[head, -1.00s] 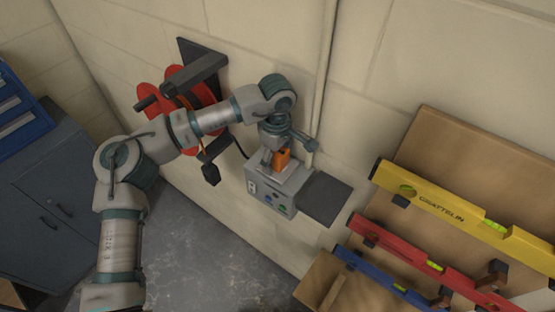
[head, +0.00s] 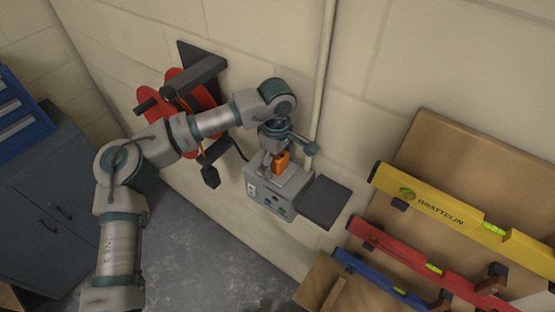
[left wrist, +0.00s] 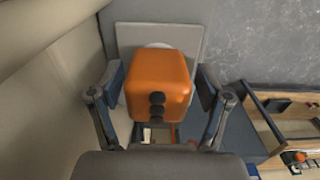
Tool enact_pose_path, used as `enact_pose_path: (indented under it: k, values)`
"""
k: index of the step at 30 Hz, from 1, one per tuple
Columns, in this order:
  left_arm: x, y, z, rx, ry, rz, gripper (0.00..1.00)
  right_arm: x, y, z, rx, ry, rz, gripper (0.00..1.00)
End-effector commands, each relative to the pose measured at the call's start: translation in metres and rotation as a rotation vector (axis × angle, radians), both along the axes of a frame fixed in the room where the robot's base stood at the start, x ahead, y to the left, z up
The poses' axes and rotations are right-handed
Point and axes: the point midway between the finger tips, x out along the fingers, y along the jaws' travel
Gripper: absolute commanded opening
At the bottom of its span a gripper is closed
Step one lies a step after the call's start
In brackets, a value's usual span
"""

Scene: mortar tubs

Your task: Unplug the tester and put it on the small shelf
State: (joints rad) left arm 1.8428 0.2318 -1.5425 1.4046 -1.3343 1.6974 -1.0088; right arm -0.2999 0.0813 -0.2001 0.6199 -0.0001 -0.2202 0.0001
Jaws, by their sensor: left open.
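The orange tester (head: 282,161) sits on top of the grey socket box (head: 262,190) on the wall. My left gripper (head: 279,157) is over it, pointing down. In the left wrist view the tester (left wrist: 158,75) is between the two open fingers of my left gripper (left wrist: 160,88), with a visible gap on each side. Dark round knobs show on its near face. Its plug end is hidden beneath it. The small shelf (head: 325,202) is a dark, bare plate just right of the socket box. My right gripper is not in view.
A red cable reel (head: 180,85) on a dark bracket hangs behind my left arm. A dark plug (head: 211,176) hangs left of the socket box. A wooden board with yellow (head: 440,205), red and blue levels stands at the right. A dark cabinet is at the left.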

Motion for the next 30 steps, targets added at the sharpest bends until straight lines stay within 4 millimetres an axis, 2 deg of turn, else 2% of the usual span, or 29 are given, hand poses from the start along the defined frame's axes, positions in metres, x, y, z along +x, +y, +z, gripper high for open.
enact_pose_path:
  k: [15, 16, 25, 30]
  values:
    - [0.0019, -0.0011, 0.0001, 0.001, -0.001, 0.001, 0.77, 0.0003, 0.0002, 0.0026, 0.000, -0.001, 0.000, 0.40]
    - [0.0019, -0.0011, 0.0001, 0.001, -0.001, 0.000, 0.75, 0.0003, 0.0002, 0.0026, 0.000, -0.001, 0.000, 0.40]
    - [0.0021, -0.0013, -0.0001, 0.000, 0.000, 0.000, 0.00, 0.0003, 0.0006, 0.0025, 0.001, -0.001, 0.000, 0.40]
    - [0.0021, -0.0013, 0.0013, 0.000, 0.000, 0.000, 0.00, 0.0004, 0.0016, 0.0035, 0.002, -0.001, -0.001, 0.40]
